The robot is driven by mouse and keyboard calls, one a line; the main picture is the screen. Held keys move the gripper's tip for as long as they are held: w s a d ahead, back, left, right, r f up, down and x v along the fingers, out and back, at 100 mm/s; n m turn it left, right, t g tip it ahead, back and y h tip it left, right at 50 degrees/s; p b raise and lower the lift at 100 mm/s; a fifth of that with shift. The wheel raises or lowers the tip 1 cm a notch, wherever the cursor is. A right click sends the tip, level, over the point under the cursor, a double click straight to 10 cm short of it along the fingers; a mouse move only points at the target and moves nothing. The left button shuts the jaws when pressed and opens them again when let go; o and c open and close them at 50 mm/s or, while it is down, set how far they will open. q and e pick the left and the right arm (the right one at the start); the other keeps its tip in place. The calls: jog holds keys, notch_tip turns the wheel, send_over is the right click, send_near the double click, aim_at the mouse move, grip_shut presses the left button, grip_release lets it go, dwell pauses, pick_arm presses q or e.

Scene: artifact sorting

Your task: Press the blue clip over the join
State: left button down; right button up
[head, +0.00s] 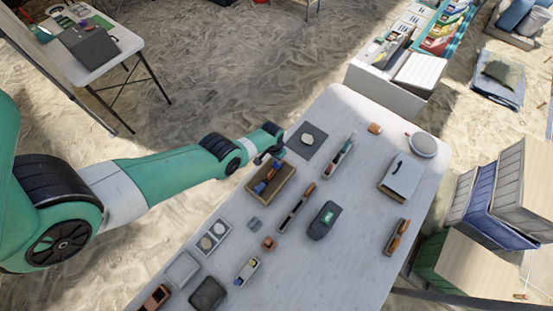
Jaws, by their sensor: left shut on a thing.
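My left gripper (268,157) is at the end of the green arm, over the table's left edge, between a wooden tray and a dark mat. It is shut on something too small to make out. Small blue pieces (265,184) lie in the open wooden tray (285,187) just below the gripper, with an orange piece among them. I cannot tell which blue thing is the clip. A pale rounded piece (307,139) lies on the dark square mat (297,151) right of the gripper. I cannot make out a join. My right gripper is not in view.
The white table (345,262) also holds a dark device (324,220) with a green screen, a narrow tray (340,158), a long brown holder (297,207), a grey binder (402,177) and a round dish (423,144). Bare tabletop lies right of the device. Crates (480,200) stand beyond the right edge.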

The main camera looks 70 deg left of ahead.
aim_at(275, 166)
pick_arm(q)
jog(key=shift+f+b, duration=0.4)
jog(key=shift+f, duration=0.1)
jog(key=c, duration=0.9)
grip_release()
jog(key=shift+o, duration=0.2)
notch_tip(275, 166, up, 12)
jog(key=s+p, duration=0.1)
jog(key=p, duration=1.2)
jog(key=shift+d+f, duration=0.25)
jog(key=shift+d, duration=0.05)
jog(key=shift+d, duration=0.1)
